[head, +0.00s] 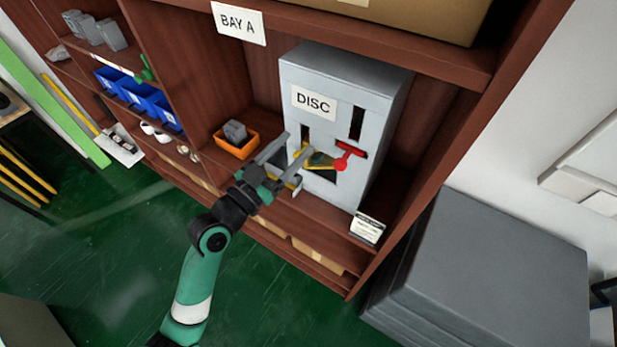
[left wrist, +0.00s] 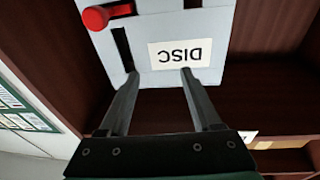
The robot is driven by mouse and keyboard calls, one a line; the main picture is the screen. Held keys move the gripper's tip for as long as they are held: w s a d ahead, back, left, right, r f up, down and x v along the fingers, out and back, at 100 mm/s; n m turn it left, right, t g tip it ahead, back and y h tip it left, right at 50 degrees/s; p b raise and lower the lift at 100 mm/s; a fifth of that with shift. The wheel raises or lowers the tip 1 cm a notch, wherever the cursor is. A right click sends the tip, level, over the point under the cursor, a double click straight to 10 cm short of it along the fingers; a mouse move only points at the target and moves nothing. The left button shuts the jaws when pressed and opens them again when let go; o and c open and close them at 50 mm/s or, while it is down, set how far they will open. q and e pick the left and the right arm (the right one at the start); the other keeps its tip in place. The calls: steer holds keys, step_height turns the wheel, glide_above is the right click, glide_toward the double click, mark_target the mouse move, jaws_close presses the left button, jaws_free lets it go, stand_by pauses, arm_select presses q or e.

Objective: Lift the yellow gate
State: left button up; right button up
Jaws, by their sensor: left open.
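A grey dispenser box (head: 335,85) labelled DISC stands on a shelf. A yellow piece (head: 320,160), probably the gate, shows at the dark opening low on its front, partly hidden by my gripper. More yellow shows just below the fingers. A red knobbed lever (head: 341,162) sits right of it, under a vertical slot. My left gripper (head: 298,144) is open in front of the box's lower left; contact with the gate cannot be told. In the left wrist view its fingers (left wrist: 160,74) are apart and empty, with the box (left wrist: 215,20) and red knob (left wrist: 95,18) beyond; no yellow shows there.
An orange bin (head: 236,146) with a grey item stands left of the box on the shelf. A small white card (head: 367,229) is at the shelf's right front. A large grey block (head: 490,270) stands at right.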

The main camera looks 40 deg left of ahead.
arm_select(q)
steer(key=s+a+f+n+g+y+b, duration=0.1)
steer(key=s+a+f+b, duration=0.1)
steer(key=f, duration=0.5)
steer(key=s+a+f+n+g+y+b, duration=0.1)
steer(key=a+f+b, duration=0.15)
steer(key=f, duration=0.55)
steer(key=w, duration=0.3)
steer(key=w+a+b, duration=0.1)
steer(key=w, duration=0.7)
steer(key=shift+w+a+r+b, duration=0.25)
steer(key=shift+r+b, duration=0.05)
steer(key=shift+r, duration=0.1)
arm_select(e)
step_height(320, 180, down, 9)
steer(key=shift+f, duration=0.15)
arm_select(q)
jaws_close()
